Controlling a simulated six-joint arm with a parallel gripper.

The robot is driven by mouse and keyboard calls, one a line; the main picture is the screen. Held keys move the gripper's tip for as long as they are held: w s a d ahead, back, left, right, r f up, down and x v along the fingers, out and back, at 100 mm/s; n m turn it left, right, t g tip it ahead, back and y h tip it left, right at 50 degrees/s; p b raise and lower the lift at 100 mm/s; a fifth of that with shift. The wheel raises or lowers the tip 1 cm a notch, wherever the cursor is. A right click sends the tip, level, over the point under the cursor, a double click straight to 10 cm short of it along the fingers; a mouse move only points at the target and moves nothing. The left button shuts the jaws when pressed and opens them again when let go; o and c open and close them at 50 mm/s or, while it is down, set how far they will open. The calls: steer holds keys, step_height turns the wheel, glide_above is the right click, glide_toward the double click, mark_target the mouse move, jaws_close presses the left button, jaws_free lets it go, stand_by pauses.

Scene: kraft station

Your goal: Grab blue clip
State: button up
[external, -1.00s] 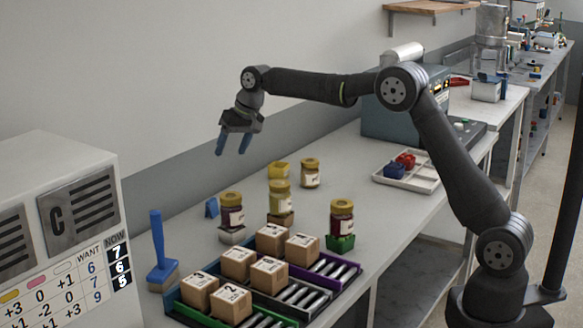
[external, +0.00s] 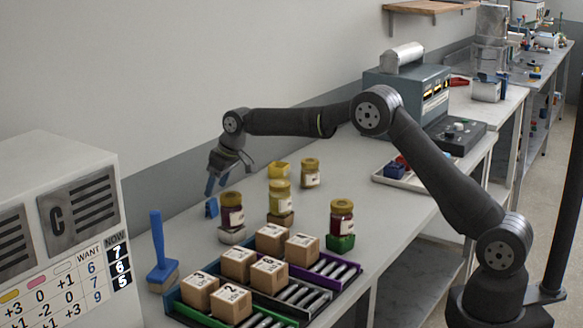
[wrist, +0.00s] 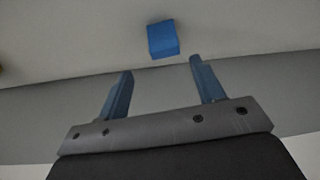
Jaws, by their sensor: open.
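The blue clip (external: 211,207) stands on the bench near the wall, to the left of the jars. In the wrist view the blue clip (wrist: 163,38) shows as a small blue block beyond the fingertips, roughly between them and a little apart. My gripper (external: 217,186) is just above the clip in the external view, pointing down. Its two blue fingers are spread and empty in the wrist view (wrist: 160,68).
Several jars stand right of the clip, one on a green block (external: 341,242). A yellow container (external: 278,170) is behind them. A blue-handled brush (external: 158,245) and a rack of boxes (external: 345,268) are nearer. A grey wall runs behind the clip.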

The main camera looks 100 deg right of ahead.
mark_target(212, 200)
steer(key=shift+a+x, duration=0.2)
steer(key=shift+x, duration=1.35)
steer(key=shift+a+x, duration=0.25)
steer(key=shift+x, duration=1.35)
steer(key=shift+f, duration=0.1)
steer(key=c, duration=1)
steer(key=shift+c, duration=0.3)
